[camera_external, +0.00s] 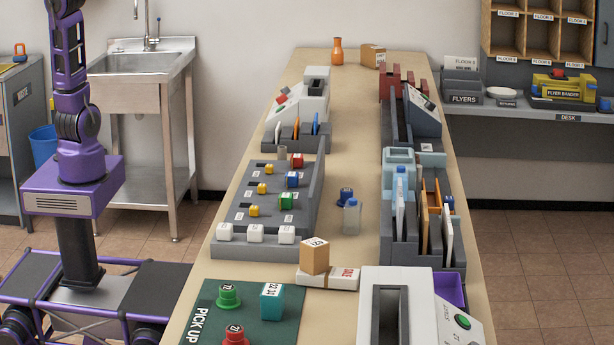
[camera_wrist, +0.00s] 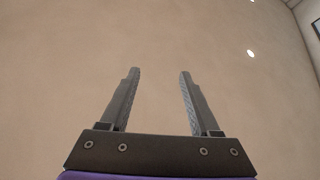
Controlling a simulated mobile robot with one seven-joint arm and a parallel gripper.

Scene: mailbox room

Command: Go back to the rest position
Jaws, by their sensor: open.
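My gripper (camera_wrist: 157,72) shows in the wrist view with its two grey fingers apart and nothing between them. Behind the fingers there is only a plain beige surface with small bright lights at the upper right. In the external view my purple arm rises straight up at the left, beside the long table (camera_external: 345,130). Its upper part and the gripper are cut off by the top edge of that picture. The arm stands clear of the table and touches nothing there.
A metal sink (camera_external: 142,64) stands behind my arm, with a blue bin (camera_external: 43,146) to its left. On the table are a sloped grey rack (camera_external: 240,190) with colored pieces, a green pick-up mat (camera_external: 205,330), a cardboard box (camera_external: 315,257) and a white machine (camera_external: 425,280).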

